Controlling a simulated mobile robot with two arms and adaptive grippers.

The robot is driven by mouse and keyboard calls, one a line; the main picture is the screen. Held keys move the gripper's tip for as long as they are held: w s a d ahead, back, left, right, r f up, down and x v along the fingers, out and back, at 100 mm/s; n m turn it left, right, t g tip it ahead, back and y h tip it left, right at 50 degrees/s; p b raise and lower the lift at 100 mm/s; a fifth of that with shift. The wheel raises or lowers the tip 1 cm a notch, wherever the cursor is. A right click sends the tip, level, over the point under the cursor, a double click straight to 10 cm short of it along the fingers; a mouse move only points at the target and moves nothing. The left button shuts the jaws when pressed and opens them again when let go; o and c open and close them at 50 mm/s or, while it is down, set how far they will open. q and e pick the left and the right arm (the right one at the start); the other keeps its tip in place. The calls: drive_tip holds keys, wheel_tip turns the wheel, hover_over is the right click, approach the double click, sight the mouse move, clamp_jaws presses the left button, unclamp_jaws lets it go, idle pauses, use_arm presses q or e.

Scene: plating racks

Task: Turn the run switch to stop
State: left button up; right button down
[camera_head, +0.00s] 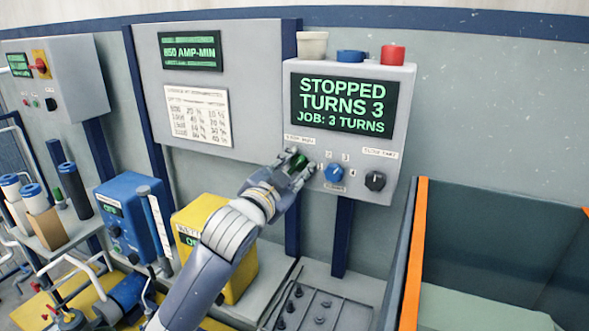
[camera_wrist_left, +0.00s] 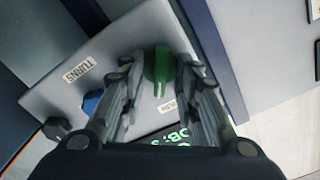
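The grey control box (camera_head: 391,80) hangs on the wall with a screen (camera_head: 345,106) reading "STOPPED, TURNS 3, JOB: 3 TURNS". The green switch knob (camera_head: 299,159) is at its lower left, under a small, blurred label. My left gripper (camera_head: 297,165) is at this knob. In the left wrist view the green knob (camera_wrist_left: 160,68) stands between the fingertips of my left gripper (camera_wrist_left: 158,75), its ridge pointing down the picture. A finger is close on each side; I cannot tell whether they touch it. My right gripper is not in view.
A blue knob (camera_head: 334,173) and a black knob (camera_head: 375,181) sit to the right on the same box. Beige, blue and red lamps top it. An orange-edged tank (camera_head: 416,250) stands at right. A yellow box (camera_head: 202,213) and blue unit (camera_head: 129,212) stand at left.

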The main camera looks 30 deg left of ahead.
use_arm(q)
clamp_jaws()
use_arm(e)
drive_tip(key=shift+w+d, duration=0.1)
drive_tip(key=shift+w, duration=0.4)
